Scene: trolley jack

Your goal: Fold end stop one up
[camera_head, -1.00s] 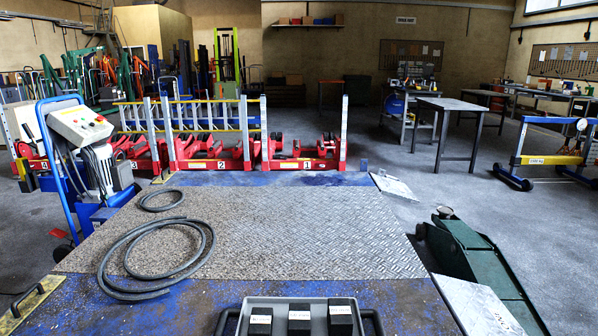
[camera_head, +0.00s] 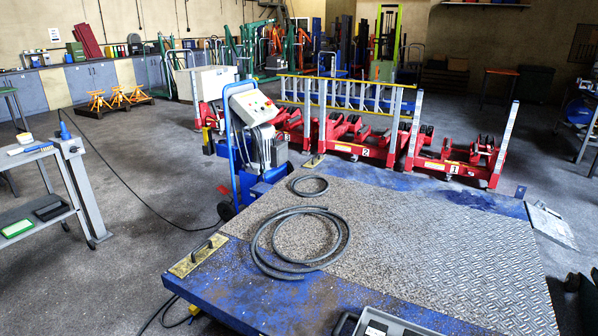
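No part is readably marked as end stop one. A yellowish plate with a dark handle (camera_head: 197,256) lies flat at the near left edge of the blue platform (camera_head: 235,290). A smaller yellowish plate (camera_head: 314,161) lies at its far left edge. A pale grey plate (camera_head: 551,226) projects flat from its far right edge. I cannot tell which of these is the end stop.
Black hoses (camera_head: 300,243) lie coiled on the platform. A blue trolley with a control box (camera_head: 252,106) stands at its left. Red wheeled units (camera_head: 455,168) line its far end. A grey workbench (camera_head: 75,150) stands left; open floor (camera_head: 140,190) lies between, crossed by a cable.

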